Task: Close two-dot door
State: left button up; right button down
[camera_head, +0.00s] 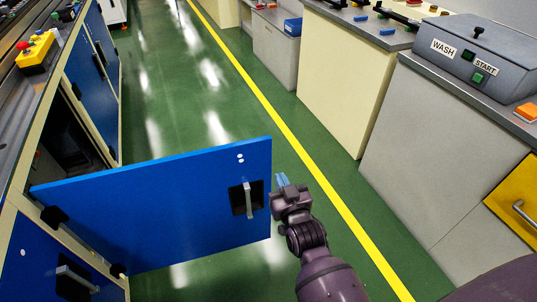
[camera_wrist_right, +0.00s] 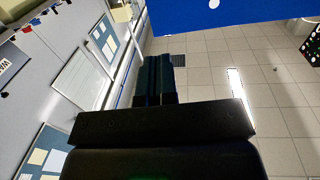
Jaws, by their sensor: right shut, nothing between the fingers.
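The blue two-dot door (camera_head: 150,210) stands open in the head view, swung out from the left cabinet across the green aisle. Two white dots and a dark recess with a silver handle (camera_head: 249,199) are near its free edge. My right gripper (camera_head: 282,181) is shut and empty, just right of the door's free edge. Whether it touches the door I cannot tell. In the right wrist view, the shut fingers (camera_wrist_right: 153,80) show dark in the middle, and part of the blue door with a white dot (camera_wrist_right: 214,4) shows at the top. My left gripper is not in view.
The open cabinet (camera_head: 65,125) shows a dark inside behind the door. Another blue door with a handle (camera_head: 40,265) is below left. Grey and cream counters line the right side, with a WASH/START box (camera_head: 480,58). The green floor (camera_head: 190,90) between is clear.

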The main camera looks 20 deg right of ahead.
aim_at(267, 149)
jog(key=w, duration=0.3)
jog(key=w+b, duration=0.1)
jog(key=w, duration=0.5)
jog(key=shift+d+f+b, duration=0.2)
jog(key=shift+d+b, duration=0.1)
jog(key=shift+b, duration=0.05)
jog(key=shift+w+r, duration=0.1)
jog(key=shift+w, duration=0.55)
jog(key=shift+d, duration=0.1)
